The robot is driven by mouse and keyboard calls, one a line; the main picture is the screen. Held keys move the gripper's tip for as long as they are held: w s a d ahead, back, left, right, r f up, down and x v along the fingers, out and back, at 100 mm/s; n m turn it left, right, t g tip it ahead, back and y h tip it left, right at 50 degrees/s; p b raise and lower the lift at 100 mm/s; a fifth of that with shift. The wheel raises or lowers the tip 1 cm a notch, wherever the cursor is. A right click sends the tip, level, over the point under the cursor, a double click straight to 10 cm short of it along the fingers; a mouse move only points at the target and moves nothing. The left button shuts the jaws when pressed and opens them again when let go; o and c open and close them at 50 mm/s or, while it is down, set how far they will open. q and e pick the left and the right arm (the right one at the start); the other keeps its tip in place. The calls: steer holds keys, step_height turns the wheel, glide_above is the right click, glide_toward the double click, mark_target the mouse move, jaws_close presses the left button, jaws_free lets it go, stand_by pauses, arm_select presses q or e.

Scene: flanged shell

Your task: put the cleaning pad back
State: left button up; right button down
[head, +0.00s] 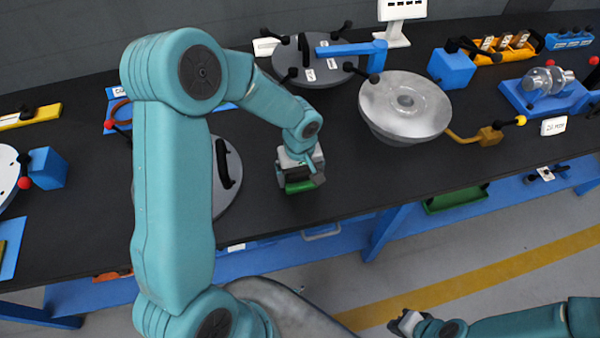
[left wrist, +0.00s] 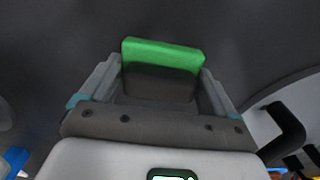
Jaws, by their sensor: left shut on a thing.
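The cleaning pad is green with a dark lower part and shows in the left wrist view (left wrist: 162,54) between the two fingers of my left gripper (left wrist: 160,88). In the head view, my left gripper (head: 300,172) points down over the black tabletop and is shut on the pad (head: 299,186). The arm and gripper partly hide the pad there, and I cannot tell whether it touches the table. My right gripper (head: 404,322) is low at the front over the floor, away from the table; its fingers are too small to read.
A grey disc with a black handle (head: 228,180) lies left of my left gripper, partly behind my arm. A round metal shell (head: 405,105) stands to the right, with a grey flanged cover (head: 318,66) behind. A green tray (head: 456,198) sits below the table edge.

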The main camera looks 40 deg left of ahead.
mark_target(299, 173)
arm_select(q)
steer(key=shift+s+r, duration=0.15)
steer(key=shift+f+b, duration=0.25)
steer(key=shift+b, duration=0.05)
steer(key=o, duration=0.7)
steer(key=shift+o, duration=0.2)
steer(key=shift+r, duration=0.25)
step_height(299, 173, up, 12)
steer(key=shift+p, duration=0.3)
steer(key=shift+s, duration=0.1)
